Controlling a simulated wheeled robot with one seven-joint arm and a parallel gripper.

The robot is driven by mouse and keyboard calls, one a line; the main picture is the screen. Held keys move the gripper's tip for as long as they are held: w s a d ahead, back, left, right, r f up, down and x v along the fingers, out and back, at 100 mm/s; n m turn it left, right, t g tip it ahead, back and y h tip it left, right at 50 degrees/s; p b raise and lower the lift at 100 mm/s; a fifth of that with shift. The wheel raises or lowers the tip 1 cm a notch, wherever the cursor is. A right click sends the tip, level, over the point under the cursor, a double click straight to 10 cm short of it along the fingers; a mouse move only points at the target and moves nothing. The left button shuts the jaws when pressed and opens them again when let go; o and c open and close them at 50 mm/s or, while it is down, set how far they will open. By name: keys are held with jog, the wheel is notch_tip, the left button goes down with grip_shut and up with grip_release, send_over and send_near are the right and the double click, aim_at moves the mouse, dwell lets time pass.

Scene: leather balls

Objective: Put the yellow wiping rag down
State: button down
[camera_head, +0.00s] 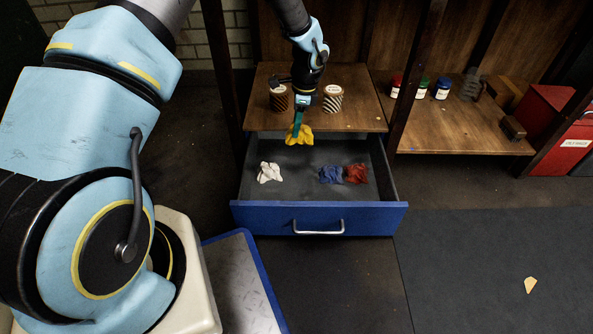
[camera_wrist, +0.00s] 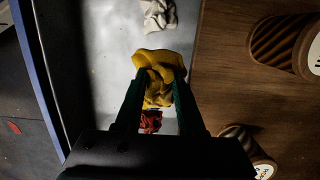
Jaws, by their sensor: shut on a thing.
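The yellow wiping rag (camera_head: 299,136) is crumpled and hangs from my gripper (camera_head: 298,122), which is shut on it. In the head view it is at the back of the open blue drawer (camera_head: 262,215), near the front edge of the wooden shelf. In the wrist view the rag (camera_wrist: 160,72) sits between the green fingers of my gripper (camera_wrist: 158,88), with the grey drawer floor below it. A white rag (camera_head: 269,172) lies at the drawer's left. A blue rag (camera_head: 331,174) and a red rag (camera_head: 355,173) lie side by side at its right.
Several small jars (camera_head: 421,90) stand on the right shelf. A red box (camera_head: 556,125) is at far right. The drawer's middle floor is bare.

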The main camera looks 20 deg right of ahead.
notch_tip(320, 180, down, 16)
jog(key=b, duration=0.6)
jog(key=c, duration=0.5)
grip_release()
